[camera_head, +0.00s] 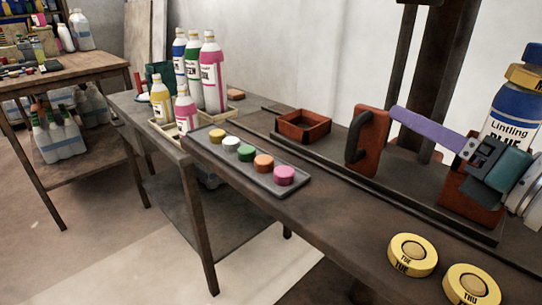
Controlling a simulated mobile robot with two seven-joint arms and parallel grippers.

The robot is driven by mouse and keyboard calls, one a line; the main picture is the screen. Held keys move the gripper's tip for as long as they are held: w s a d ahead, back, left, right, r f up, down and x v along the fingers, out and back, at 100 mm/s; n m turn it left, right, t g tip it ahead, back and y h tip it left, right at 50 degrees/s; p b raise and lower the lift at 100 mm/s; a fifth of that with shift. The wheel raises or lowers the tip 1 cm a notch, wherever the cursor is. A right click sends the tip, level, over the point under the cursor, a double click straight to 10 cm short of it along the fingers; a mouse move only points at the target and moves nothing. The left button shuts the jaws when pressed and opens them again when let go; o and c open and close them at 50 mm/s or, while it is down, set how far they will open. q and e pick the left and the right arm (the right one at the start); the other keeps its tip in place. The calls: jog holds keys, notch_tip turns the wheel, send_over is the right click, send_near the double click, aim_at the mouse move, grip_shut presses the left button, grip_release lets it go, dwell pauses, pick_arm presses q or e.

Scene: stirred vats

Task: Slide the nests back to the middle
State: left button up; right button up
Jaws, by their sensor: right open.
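An orange-red square nest (303,125), open and empty, sits on the dark rail (345,158) left of centre. A second orange-red part (468,200) stands at the rail's right end, partly hidden by my right gripper; it looks like another nest. A blue bottle (512,115) labelled Lintling stands behind the gripper, its base hidden. Between them is an orange-red upright plate (372,143) with a dark curved handle. My right gripper (482,150) is open in front of the second part; I cannot tell whether it touches it. My left gripper is out of view.
A purple bar (430,130) extends from near the plate to my gripper. A dark post (437,60) rises behind. Yellow discs (412,254) lie at the front right. A tray (222,150) of coloured caps and several bottles (212,75) stand left. A side table (75,70) is farther left.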

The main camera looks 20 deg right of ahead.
aim_at(351, 152)
notch_tip(351, 152, down, 6)
jog(key=n+y+b, duration=0.2)
jog(key=n+b, duration=0.1)
jog(key=n, duration=0.3)
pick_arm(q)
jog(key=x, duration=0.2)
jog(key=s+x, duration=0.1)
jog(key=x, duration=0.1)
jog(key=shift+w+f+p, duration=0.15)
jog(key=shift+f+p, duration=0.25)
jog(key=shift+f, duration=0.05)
pick_arm(e)
jog(key=shift+g, duration=0.4)
jog(key=w+a, duration=0.1)
jog(key=w, duration=0.5)
jog(key=w+a, duration=0.1)
jog(key=w, duration=0.2)
jog(key=shift+w+a, duration=0.1)
jog(key=shift+a, duration=0.2)
grip_shut()
